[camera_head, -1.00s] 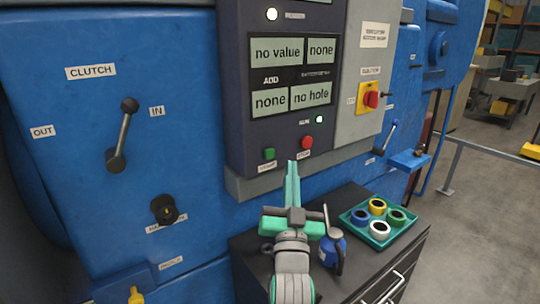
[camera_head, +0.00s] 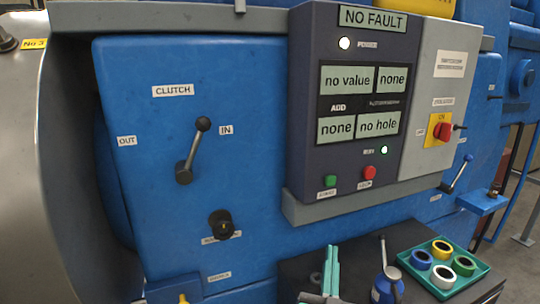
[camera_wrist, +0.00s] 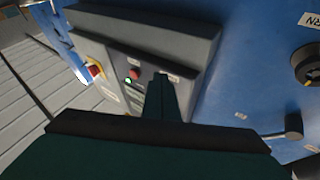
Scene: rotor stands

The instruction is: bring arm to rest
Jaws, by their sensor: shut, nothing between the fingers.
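My gripper (camera_head: 331,268) shows at the bottom of the head view, its green fingers together and pointing up, with nothing between them. It is in front of the dark cabinet top, below the control panel (camera_head: 350,165), and looks apart from it. In the wrist view the closed fingers (camera_wrist: 160,98) point toward the underside of the panel, near the red button (camera_wrist: 133,74). Most of my arm is below the head view's edge.
A green tray (camera_head: 487,268) with several coloured rings stands right of my gripper. A blue oil can (camera_head: 386,287) stands between them. The clutch lever (camera_head: 193,150) leans toward IN on the blue housing (camera_head: 260,90). The panel's top display (camera_head: 372,18) reads NO FAULT.

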